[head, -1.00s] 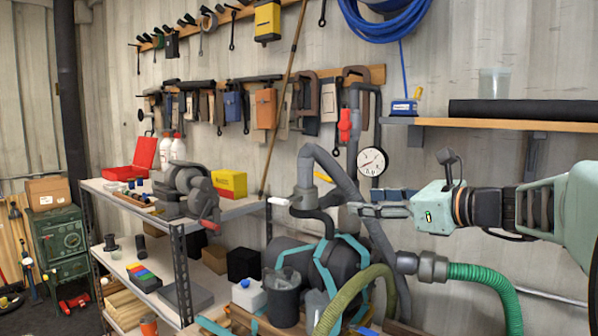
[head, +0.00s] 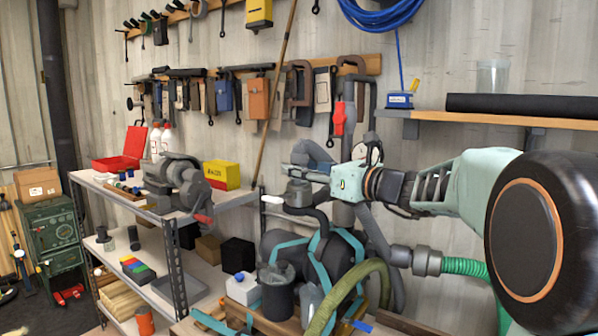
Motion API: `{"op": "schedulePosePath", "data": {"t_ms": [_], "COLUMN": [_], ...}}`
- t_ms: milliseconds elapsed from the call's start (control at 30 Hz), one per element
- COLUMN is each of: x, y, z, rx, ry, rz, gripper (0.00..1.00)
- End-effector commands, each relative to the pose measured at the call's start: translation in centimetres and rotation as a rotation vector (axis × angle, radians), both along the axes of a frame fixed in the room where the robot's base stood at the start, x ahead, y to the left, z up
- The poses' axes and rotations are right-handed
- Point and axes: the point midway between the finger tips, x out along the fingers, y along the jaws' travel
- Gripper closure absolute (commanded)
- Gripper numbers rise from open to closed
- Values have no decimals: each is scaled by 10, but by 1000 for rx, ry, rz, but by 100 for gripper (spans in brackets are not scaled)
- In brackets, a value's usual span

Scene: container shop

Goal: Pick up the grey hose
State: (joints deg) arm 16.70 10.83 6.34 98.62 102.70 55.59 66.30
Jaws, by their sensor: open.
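A thick grey hose (head: 378,238) stands behind the dark compressor-like machine (head: 285,247). Its upper bend shows as a grey arc (head: 312,153), and its lower run drops to the right of the machine. My gripper (head: 292,170) comes in from the right, with its fingers pointing left, and overlaps the hose just below the upper bend. It is open, with nothing seen held. The fingers and the pale green gripper body hide part of the hose. I cannot tell whether the fingers touch it or are in front of it.
A green ribbed hose (head: 462,267) and an olive hose (head: 350,290) run near the machine. A pressure gauge (head: 374,154) is partly hidden behind my gripper. A wooden shelf (head: 500,119) with a black roll is at right. A metal shelving unit (head: 175,260) stands at left.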

Motion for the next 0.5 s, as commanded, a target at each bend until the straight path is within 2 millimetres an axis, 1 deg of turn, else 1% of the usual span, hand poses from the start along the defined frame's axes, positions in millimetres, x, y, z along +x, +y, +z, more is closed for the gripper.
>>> {"op": "schedulePosePath", "data": {"t_ms": [33, 133, 367, 500], "x": [5, 10, 12, 11], "y": [5, 10, 10, 10], "z": [1, 1, 0, 0], "rx": [0, 1, 0, 0], "ry": [1, 0, 0, 0], "rz": [1, 0, -1, -1], "gripper": [52, 52, 52, 66]}}
